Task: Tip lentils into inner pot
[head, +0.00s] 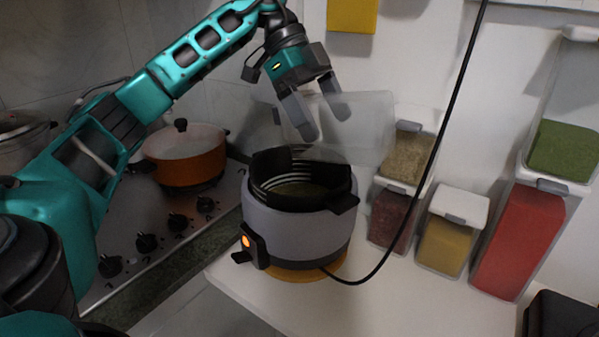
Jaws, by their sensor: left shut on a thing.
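My left gripper (325,125) is shut on a clear translucent container (365,132) and holds it tipped above the cooker. The container looks empty, as far as its clear walls show. Below it, the black inner pot (268,168) with pale ring marks sits in the grey cooker (290,228). Brownish-green contents, seemingly lentils (300,189), show at the bottom of the inner pot. The container's lower edge is close over the pot's back rim; I cannot tell whether they touch. My right gripper is not in view.
The cooker stands on a yellow round mat (338,270) on the white counter (390,305). A black cable (440,140) hangs in front of several spice dispensers (447,240) on the right. An orange pot (185,158) with a lid stands on the stove at left.

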